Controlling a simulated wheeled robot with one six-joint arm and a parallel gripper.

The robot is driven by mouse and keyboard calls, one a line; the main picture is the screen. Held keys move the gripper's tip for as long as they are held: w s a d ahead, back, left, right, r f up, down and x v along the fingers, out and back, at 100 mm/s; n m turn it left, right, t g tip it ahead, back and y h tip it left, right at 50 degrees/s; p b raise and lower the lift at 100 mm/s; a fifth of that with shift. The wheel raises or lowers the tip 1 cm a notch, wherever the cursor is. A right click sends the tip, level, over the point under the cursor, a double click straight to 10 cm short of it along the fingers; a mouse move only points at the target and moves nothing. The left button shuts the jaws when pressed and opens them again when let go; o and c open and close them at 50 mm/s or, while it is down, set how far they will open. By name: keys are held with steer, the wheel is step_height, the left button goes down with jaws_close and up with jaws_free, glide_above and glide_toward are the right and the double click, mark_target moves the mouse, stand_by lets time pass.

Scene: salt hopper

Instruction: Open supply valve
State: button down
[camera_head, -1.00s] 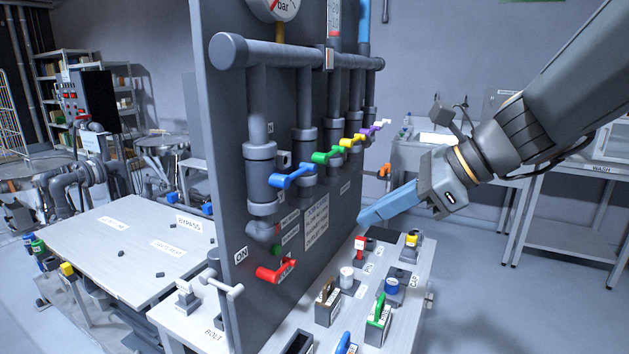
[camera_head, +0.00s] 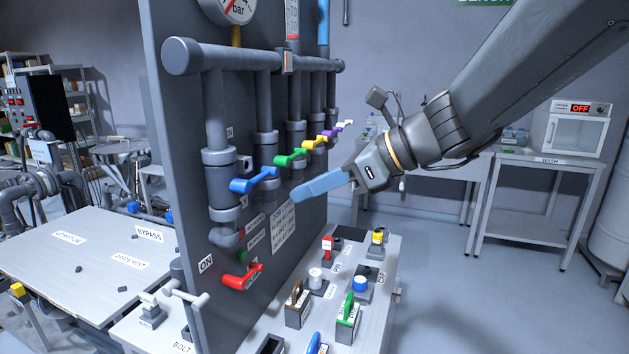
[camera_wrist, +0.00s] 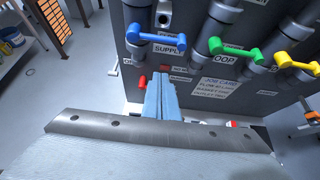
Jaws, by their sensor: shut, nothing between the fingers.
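The supply valve has a blue lever handle (camera_head: 255,181) on the leftmost vertical pipe of the dark panel. In the wrist view the same blue handle (camera_wrist: 155,38) lies crosswise to its pipe, above a label reading SUPPLY (camera_wrist: 167,50). My gripper (camera_head: 298,195) has pale blue fingers and is shut and empty. It is in front of the panel, to the right of the blue handle and slightly lower, apart from it. In the wrist view my gripper (camera_wrist: 161,80) points at the panel below the blue handle.
Green (camera_head: 290,158), yellow (camera_head: 315,143) and purple (camera_head: 330,133) handles line the pipes to the right. A red lever (camera_head: 243,277) sits low on the panel. The bench below (camera_head: 385,290) holds several small objects. Open floor lies to the right.

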steer(key=w+a+p, duration=0.2)
steer(key=a+p, duration=0.1)
steer(key=a, duration=0.2)
steer(key=shift+a+r, duration=0.4)
steer(key=shift+w+a, duration=0.1)
steer(key=shift+w, duration=0.05)
